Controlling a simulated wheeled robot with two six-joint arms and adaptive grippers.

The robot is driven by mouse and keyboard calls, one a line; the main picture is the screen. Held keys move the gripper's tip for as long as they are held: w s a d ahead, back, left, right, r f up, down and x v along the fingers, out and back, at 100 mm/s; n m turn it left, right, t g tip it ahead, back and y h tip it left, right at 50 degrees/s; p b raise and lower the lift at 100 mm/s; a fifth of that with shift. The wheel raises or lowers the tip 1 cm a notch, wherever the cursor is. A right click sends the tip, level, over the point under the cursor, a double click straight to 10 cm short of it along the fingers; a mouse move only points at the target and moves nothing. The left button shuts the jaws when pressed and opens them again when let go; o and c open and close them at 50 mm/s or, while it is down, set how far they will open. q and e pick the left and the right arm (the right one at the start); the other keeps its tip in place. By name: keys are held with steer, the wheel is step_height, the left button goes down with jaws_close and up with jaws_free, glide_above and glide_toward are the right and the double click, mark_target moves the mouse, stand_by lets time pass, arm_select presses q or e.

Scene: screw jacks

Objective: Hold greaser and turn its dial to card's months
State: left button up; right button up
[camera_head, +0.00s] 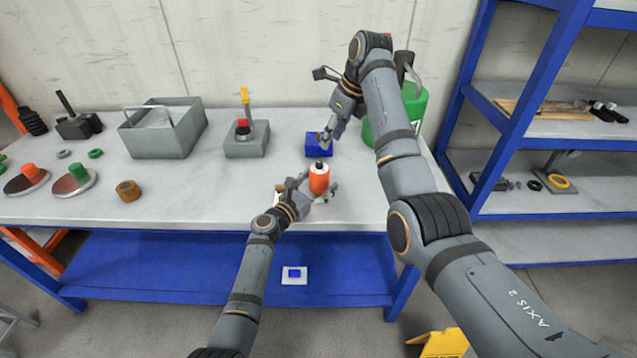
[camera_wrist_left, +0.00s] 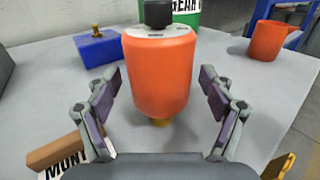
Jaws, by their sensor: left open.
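The greaser (camera_head: 319,180) is an orange canister with a black dial on top, upright over the workbench. In the left wrist view the greaser (camera_wrist_left: 160,75) stands between my left fingers, with a pale marked ring under its black dial (camera_wrist_left: 158,14) and a brass tip below. My left gripper (camera_head: 320,188) is open around it, with gaps on both sides in the wrist view (camera_wrist_left: 163,105). A card in a wooden holder (camera_wrist_left: 62,160) shows part of "MON" at lower left; its rest is hidden. My right gripper (camera_head: 328,136) is by the blue block; its fingers are unclear.
The blue block (camera_wrist_left: 98,50) has a brass fitting on top. A green container (camera_head: 412,108) stands behind my right arm. An orange cup (camera_wrist_left: 268,40) stands at right in the wrist view. A grey box (camera_head: 245,143) with a red button and a grey bin (camera_head: 160,135) stand left.

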arm_select(q)
steer(key=c, duration=1.5)
steer(key=shift+o, duration=0.2)
